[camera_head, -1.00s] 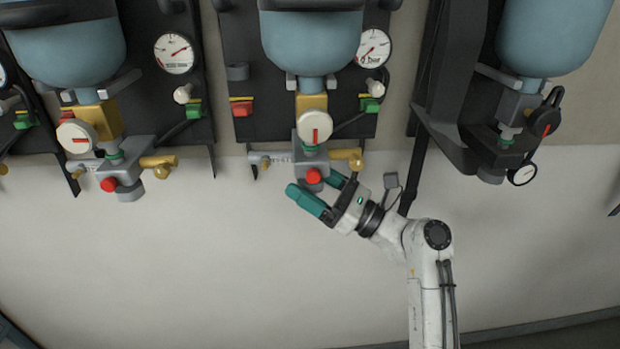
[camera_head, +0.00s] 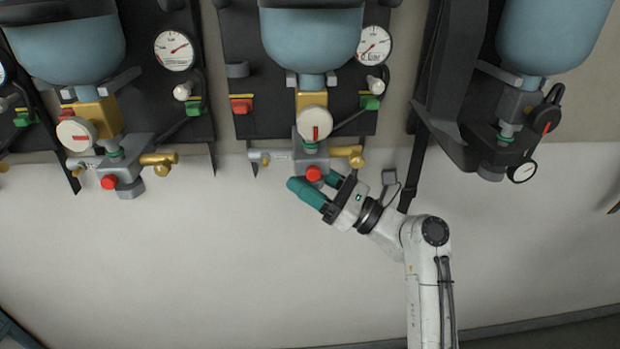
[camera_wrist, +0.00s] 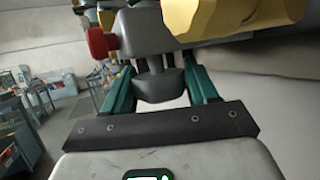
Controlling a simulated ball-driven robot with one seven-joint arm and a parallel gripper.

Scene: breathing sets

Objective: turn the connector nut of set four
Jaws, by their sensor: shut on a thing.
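The middle breathing set has a grey connector block (camera_head: 312,157) with a red knob (camera_head: 314,174) on its front. The block also shows in the wrist view (camera_wrist: 150,25). A dark grey connector nut (camera_wrist: 160,86) hangs under the block in the wrist view, between my two teal fingers. My gripper (camera_head: 312,181) reaches up from the lower right and is shut on this nut (camera_wrist: 160,78). In the head view the fingers and the red knob mostly hide the nut. I cannot read a set number.
A brass fitting (camera_head: 347,156) sticks out right of the block, close above my gripper. A similar set (camera_head: 122,170) hangs to the left and a different darker one (camera_head: 500,150) to the right. A dark strap (camera_head: 415,180) hangs right of the gripper. The pale wall below is clear.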

